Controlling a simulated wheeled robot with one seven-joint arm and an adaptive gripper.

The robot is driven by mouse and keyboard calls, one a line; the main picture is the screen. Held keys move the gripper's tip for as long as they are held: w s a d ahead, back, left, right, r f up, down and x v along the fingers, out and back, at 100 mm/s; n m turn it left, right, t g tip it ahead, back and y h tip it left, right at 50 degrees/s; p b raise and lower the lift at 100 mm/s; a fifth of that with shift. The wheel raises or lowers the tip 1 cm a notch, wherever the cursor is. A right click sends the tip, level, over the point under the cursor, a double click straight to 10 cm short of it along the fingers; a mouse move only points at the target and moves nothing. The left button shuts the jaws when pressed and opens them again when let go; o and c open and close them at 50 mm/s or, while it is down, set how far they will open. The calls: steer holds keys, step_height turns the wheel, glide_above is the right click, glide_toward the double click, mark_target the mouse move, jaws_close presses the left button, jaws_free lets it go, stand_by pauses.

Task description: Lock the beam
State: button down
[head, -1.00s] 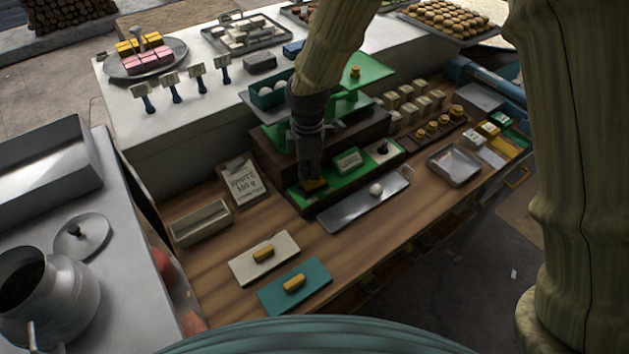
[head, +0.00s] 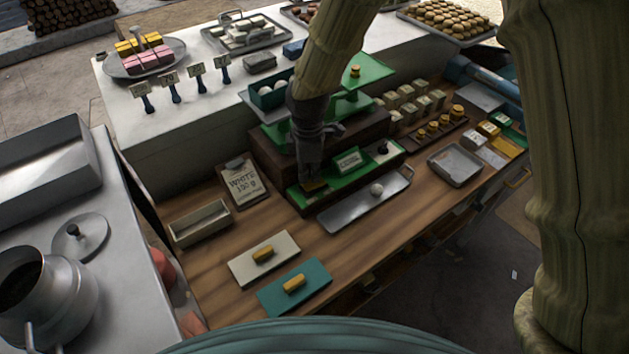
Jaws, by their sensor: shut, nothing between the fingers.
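The balance (head: 265,150) has a dark wooden base with green panels and stands at the back of the wooden counter. Its green plate (head: 372,70) sits at the upper right, and a tray (head: 268,97) with white round items is at the upper left. My gripper (head: 312,180) is shut and empty, pointing down at the front left of the base. A yellow brass-like piece (head: 315,186) shows right at the fingertips; I cannot tell if they touch it. A small black knob (head: 383,147) stands on the base's right end. My arm and gripper hide part of the balance, and I cannot make out the beam.
A metal tray (head: 345,212) with a white ball lies just in front of the base. A clipboard (head: 243,182) reading "WHITE" and an empty box (head: 200,222) are at left. White and teal mats (head: 316,272) hold yellow pieces. A square pan (head: 455,165) is at right.

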mark_target(309, 184)
steer(key=shift+f+b, duration=0.35)
steer(key=shift+f, duration=0.55)
stand_by(0.7)
steer(key=shift+r, duration=0.1)
steer(key=shift+r+p, duration=2.8)
steer(key=shift+r, duration=0.65)
